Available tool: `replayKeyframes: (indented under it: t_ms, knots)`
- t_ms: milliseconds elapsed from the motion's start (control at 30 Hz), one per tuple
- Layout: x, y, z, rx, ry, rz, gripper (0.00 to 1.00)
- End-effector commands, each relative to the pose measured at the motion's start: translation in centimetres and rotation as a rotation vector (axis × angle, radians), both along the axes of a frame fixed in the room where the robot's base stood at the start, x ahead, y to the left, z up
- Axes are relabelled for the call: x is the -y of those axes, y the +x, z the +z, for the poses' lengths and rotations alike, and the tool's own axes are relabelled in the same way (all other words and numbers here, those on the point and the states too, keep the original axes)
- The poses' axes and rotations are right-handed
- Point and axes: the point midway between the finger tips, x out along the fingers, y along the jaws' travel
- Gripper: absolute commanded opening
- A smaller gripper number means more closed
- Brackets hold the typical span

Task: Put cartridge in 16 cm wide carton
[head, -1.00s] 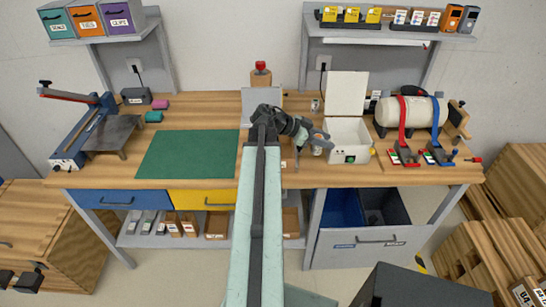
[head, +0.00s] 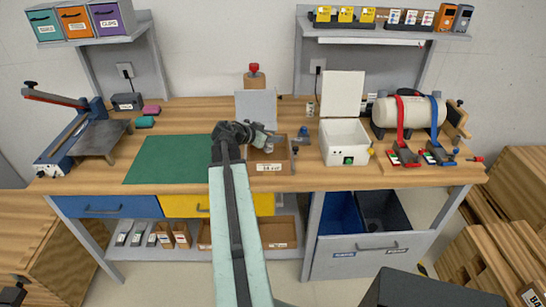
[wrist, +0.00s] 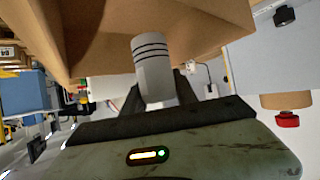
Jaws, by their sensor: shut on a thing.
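The cartridge, a grey cylinder with dark rings near one end (wrist: 153,68), stands out between the dark fingers of my gripper (wrist: 158,98) in the wrist view. My gripper (head: 262,138) is shut on it. In the head view the gripper is over the open brown carton (head: 268,168), which has a white label on its front, too small to read surely. The carton's brown walls (wrist: 200,35) show close beyond the cartridge in the wrist view. The cartridge's lower part is hidden by the fingers. I cannot tell whether it touches the carton.
A grey upright panel (head: 257,106) stands behind the carton. To the right are a small grey item (head: 303,137), an open white box (head: 345,143) and a strapped tank (head: 408,113). A green mat (head: 168,160) lies to the left, bare.

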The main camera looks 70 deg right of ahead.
Motion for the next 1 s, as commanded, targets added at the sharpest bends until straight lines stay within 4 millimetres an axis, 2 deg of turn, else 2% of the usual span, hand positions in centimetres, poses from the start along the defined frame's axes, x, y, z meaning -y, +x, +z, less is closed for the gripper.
replayKeyframes:
  t_ms: [33,200,433,667,833,867,933,1000]
  knots:
    - [0.0,0.0,-1.5,0.0,0.0,0.0,0.0]
    - [0.0,-0.1,-1.5,0.0,0.0,-0.001,0.0]
    - [0.0,-0.1,-5.2,0.0,0.0,-0.002,0.0]
    - [0.0,-0.1,-4.8,0.0,0.0,-0.002,0.0]
    - [0.0,-0.2,-5.3,0.0,0.0,-0.002,0.0]
    - [0.0,-0.2,-5.3,0.0,0.0,-0.002,0.37]
    - [0.0,-0.2,-5.2,0.0,0.001,-0.003,0.56]
    - [0.0,-0.2,-5.2,0.0,0.001,-0.003,0.56]
